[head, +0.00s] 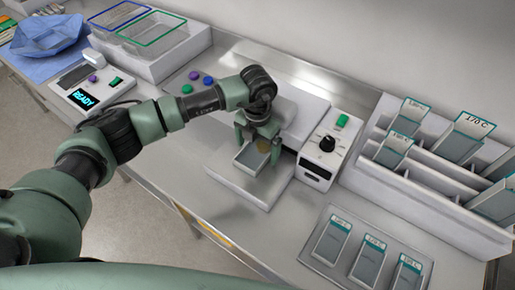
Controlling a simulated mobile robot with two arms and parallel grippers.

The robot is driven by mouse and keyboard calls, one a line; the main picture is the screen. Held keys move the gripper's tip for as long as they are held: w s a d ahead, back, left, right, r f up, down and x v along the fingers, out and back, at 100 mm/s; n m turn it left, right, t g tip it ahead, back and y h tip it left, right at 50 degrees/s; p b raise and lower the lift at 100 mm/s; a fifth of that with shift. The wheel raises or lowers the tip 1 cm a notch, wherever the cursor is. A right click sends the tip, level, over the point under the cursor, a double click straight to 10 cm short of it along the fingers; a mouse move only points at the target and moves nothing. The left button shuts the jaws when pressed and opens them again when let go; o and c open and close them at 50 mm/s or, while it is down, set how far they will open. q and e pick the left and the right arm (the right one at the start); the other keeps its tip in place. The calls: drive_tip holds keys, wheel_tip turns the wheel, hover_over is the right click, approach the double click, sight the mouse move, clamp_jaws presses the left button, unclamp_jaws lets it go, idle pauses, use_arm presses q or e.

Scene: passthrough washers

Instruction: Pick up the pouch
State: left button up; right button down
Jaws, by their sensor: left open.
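A grey pouch with a pale edge (251,158) lies on the white platform (243,186) in the middle of the bench. My left gripper (257,146) is open and directly above it, with a finger to either side of its upper part. I cannot tell whether the fingers touch it. A small tan round patch shows between the fingers. Other teal-topped pouches (332,240) lie flat on a metal tray (312,266) at the lower right, and several more stand in a white rack (452,205). My right gripper is out of view.
A white control box with a black knob (328,145) stands just right of the platform. A box reading READY (88,96), a white bin with blue and green frames (190,50) and a blue wrapped bundle (48,38) are at the left. The bench front is clear.

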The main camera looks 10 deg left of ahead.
use_arm(q)
drive_tip(key=c, duration=1.4)
